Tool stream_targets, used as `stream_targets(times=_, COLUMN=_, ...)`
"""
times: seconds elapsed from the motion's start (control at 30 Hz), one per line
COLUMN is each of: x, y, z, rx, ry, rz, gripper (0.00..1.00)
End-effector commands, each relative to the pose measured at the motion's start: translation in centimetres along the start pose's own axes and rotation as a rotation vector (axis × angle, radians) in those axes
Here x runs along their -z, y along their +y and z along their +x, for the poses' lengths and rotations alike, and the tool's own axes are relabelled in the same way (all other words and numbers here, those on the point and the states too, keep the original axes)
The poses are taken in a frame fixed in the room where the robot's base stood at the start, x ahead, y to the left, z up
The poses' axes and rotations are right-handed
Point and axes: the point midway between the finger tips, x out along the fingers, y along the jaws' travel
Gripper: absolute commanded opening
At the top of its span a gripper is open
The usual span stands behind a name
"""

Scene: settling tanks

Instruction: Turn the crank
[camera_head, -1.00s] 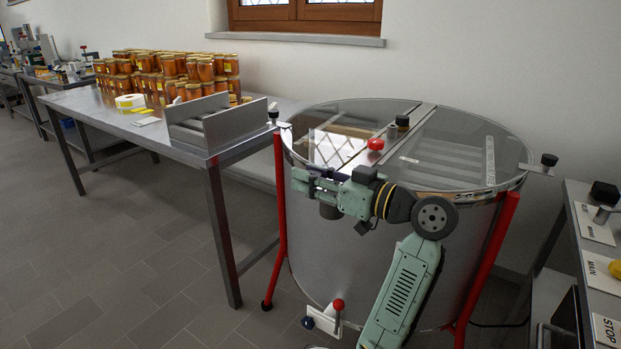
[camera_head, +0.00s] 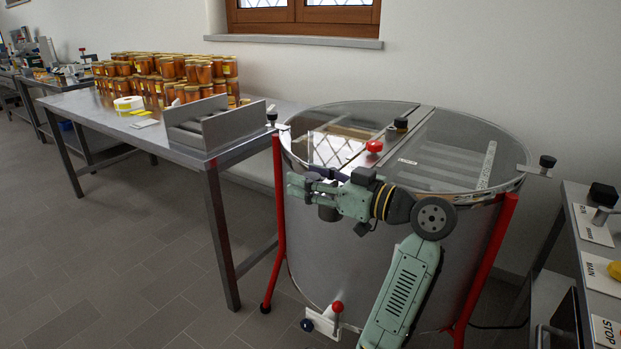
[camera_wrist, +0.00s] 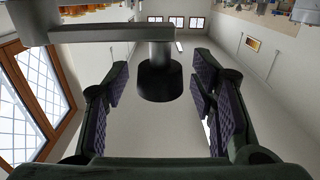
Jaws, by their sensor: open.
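In the wrist view a black cylindrical knob (camera_wrist: 160,80) sits on a short grey post at the end of a grey crank arm (camera_wrist: 105,33). The knob appears between my two open fingers, with clear space on both sides; its exact distance is hard to tell. In the head view my gripper (camera_head: 303,186) points left, in front of the upper part of a large steel drum (camera_head: 335,265). I cannot make out the crank surely in the head view; my gripper and wrist hide part of the drum's rim.
The drum has a clear lid, a red knob (camera_head: 374,146) and red legs. A steel table (camera_head: 130,128) with several honey jars (camera_head: 160,80) stands left. A bench with labelled controls (camera_head: 600,275) is close on the right. The floor at front left is clear.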

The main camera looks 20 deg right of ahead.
Motion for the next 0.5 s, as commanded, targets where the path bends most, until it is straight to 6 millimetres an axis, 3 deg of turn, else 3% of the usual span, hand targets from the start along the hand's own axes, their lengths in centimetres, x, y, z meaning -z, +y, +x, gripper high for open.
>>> stream_targets(times=0.13, x=0.0, y=0.0, z=-0.3, rx=-0.001, ry=0.000, rz=0.000, gripper=0.51)
stream_targets(times=0.27, x=0.0, y=0.1, z=-1.9, rx=-0.004, ry=0.000, rz=0.001, gripper=0.51)
stream_targets(times=0.5, x=0.1, y=0.1, z=-7.0, rx=-0.004, ry=0.001, rz=0.000, gripper=0.51)
